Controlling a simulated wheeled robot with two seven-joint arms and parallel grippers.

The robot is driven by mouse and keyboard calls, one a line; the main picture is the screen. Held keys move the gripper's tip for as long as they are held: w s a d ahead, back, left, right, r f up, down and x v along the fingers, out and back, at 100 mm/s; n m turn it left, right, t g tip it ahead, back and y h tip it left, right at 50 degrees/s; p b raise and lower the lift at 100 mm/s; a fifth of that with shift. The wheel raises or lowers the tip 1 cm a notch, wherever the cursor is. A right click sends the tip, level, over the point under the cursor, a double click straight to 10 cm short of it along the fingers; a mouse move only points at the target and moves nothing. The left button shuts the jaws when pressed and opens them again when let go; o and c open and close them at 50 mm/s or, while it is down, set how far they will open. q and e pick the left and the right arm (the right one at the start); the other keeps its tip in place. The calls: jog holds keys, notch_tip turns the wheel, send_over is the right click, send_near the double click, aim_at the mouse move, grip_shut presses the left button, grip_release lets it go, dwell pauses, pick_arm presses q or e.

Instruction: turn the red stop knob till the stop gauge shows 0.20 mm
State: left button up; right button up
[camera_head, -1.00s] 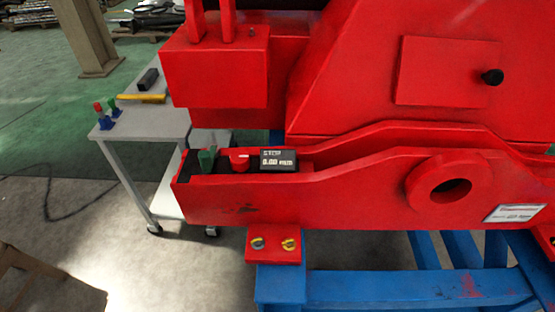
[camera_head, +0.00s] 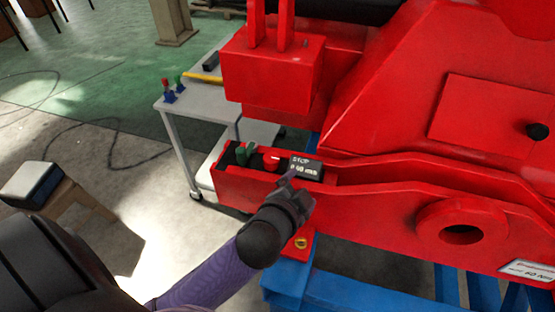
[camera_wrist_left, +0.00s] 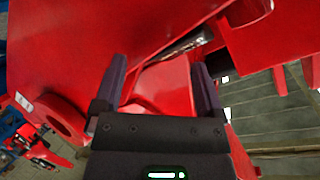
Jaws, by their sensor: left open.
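The red stop knob (camera_head: 271,162) sits in the recess at the left end of the red crane arm, between a green knob (camera_head: 241,155) and the stop gauge (camera_head: 306,168). The gauge is a dark box marked STOP; its digits are partly blurred and I cannot read them surely. My left gripper (camera_head: 290,180) is in front of the gauge, its tips near the gauge's lower left edge and apart from the knob. In the left wrist view the left gripper (camera_wrist_left: 158,80) is open and empty, with red metal beyond it. My right gripper is not in view.
A grey cart (camera_head: 185,101) with small red and green knobs on blue bases and a yellow bar stands behind. A stool (camera_head: 60,200) with a box on it stands at the left. Red crane body and a blue stand (camera_head: 330,290) fill the right.

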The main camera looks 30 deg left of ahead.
pick_arm(q)
jog(key=w+r+m+t, duration=0.1)
jog(key=r, duration=0.1)
jog(key=w+d+r+m+t+h, duration=0.1)
jog(key=r, duration=0.1)
jog(key=w+d+r+m+t+h, duration=0.1)
jog(key=w+r+m+t, duration=0.1)
jog(key=shift+r, duration=0.4)
jog(key=w+d+r+m+g+h, duration=0.1)
jog(key=d+r+m+h, duration=0.5)
jog(key=m, duration=0.4)
jog(key=d+r+m+g+h, duration=0.1)
jog(key=d+r+m+h, duration=0.25)
jog(key=m+h, duration=0.55)
jog(key=m+g+y, duration=1.5)
jog(key=m+y, duration=0.1)
jog(key=m, duration=0.2)
send_over(271, 157)
notch_tip(271, 157, down, 7)
jog(key=shift+r+p, duration=0.1)
jog(key=shift+p, duration=0.2)
notch_tip(271, 157, down, 10)
jog(key=shift+r+b, duration=0.15)
jog(key=shift+b, duration=0.25)
grip_shut()
jog(key=shift+r+n, duration=0.1)
jog(key=shift+n, duration=0.2)
